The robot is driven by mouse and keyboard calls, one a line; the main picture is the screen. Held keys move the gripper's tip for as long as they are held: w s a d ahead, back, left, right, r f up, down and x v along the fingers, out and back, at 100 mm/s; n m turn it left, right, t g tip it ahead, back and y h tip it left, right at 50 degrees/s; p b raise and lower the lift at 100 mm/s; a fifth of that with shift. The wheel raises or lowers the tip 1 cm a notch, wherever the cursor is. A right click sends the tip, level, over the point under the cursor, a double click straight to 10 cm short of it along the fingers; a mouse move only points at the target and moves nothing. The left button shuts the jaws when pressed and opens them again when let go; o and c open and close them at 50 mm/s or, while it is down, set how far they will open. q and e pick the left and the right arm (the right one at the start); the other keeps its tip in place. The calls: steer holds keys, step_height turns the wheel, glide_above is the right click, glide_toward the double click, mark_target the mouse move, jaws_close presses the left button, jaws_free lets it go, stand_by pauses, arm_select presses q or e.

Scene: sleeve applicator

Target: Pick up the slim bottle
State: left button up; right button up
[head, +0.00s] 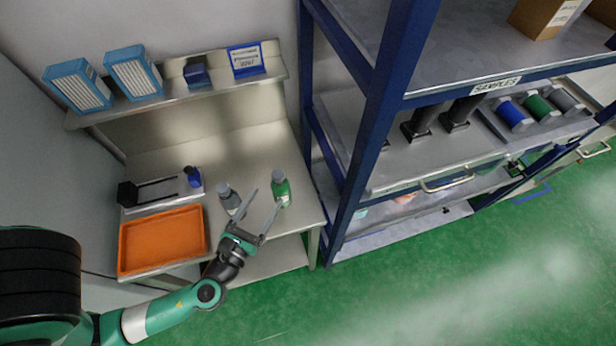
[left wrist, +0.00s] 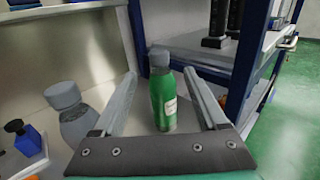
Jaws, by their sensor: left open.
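A slim green bottle (head: 281,188) with a grey cap stands upright near the right edge of the steel bench. In the left wrist view the green bottle (left wrist: 163,100) shows between the two fingers, with a pale label on its side. A wider grey bottle (head: 228,197) stands to its left; it also shows in the left wrist view (left wrist: 72,115), left of the left finger. My left gripper (head: 268,197) is open, its fingers pointing toward the green bottle. I cannot tell how far the fingertips reach along its sides. My right gripper is not in view.
An orange tray (head: 160,240) lies on the bench's left part, with a black-and-grey device (head: 150,193) and a small blue bottle (head: 193,176) behind it. A shelf (head: 180,104) with blue boxes is above. A blue-framed rack (head: 368,150) stands close to the right.

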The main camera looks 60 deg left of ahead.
mark_target(275, 181)
arm_select(q)
steer(key=x, duration=0.6)
steer(key=shift+a+p, duration=0.15)
steer(key=shift+p, duration=0.15)
steer(key=shift+w+a+r, duration=0.1)
steer(key=shift+w+a, duration=0.05)
steer(key=shift+w, duration=0.05)
steer(key=p+x, duration=0.1)
steer(key=x, duration=0.3)
steer(key=shift+w+r, duration=0.15)
steer(key=shift+r, duration=0.05)
steer(key=shift+w+a, duration=0.2)
steer(key=shift+f, duration=0.1)
jaws_close()
stand_by(0.5)
